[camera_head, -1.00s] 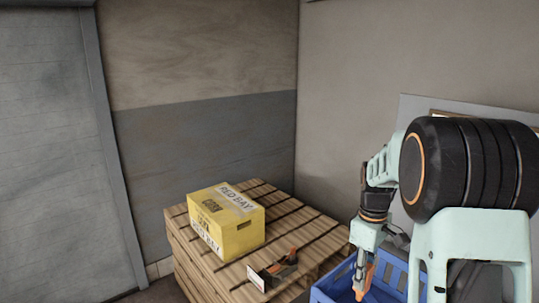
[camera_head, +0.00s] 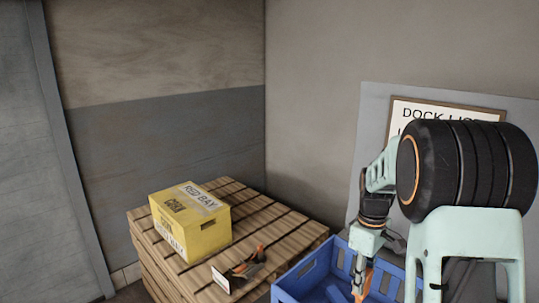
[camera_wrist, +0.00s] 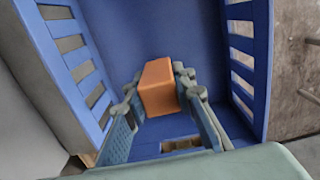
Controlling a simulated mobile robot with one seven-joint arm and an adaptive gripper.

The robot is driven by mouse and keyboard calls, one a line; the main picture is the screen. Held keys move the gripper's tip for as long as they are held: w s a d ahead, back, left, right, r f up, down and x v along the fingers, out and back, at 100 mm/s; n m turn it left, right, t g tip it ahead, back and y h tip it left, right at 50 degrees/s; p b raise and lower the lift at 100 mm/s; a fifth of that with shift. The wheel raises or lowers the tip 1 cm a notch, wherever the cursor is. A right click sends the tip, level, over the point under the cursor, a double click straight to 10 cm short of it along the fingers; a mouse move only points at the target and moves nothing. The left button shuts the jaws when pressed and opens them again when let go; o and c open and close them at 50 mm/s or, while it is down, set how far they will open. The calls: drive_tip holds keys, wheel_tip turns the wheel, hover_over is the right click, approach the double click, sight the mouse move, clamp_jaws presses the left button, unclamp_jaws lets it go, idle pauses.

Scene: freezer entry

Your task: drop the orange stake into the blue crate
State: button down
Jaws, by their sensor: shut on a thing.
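The orange stake (camera_wrist: 158,88) is a block-like orange piece between my gripper's fingers in the wrist view. My gripper (camera_head: 359,288) is shut on it and points down over the blue crate (camera_head: 294,285). In the head view a bit of the orange stake (camera_head: 367,280) shows at the fingers. In the wrist view the slatted side walls of the blue crate (camera_wrist: 262,60) stand on both sides, with its blue floor below. My arm hides part of the crate in the head view. I cannot tell how high the stake is above the crate floor.
A yellow box (camera_head: 205,236) marked RED BAY stands on a wooden pallet stack (camera_head: 285,228) left of the crate. A dark and orange tool with a white tag (camera_head: 222,280) lies near the pallet's front edge. A framed notice (camera_head: 440,108) is on the back wall.

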drive_tip(key=shift+f, duration=0.4)
drive_tip(key=c, duration=1.5)
unclamp_jaws()
drive_tip(key=shift+c, duration=0.2)
drive_tip(key=shift+r, duration=0.15)
drive_tip(key=r, duration=1.2)
drive_tip(key=shift+w+a, duration=0.15)
drive_tip(key=shift+w, duration=0.05)
drive_tip(key=shift+f, duration=0.1)
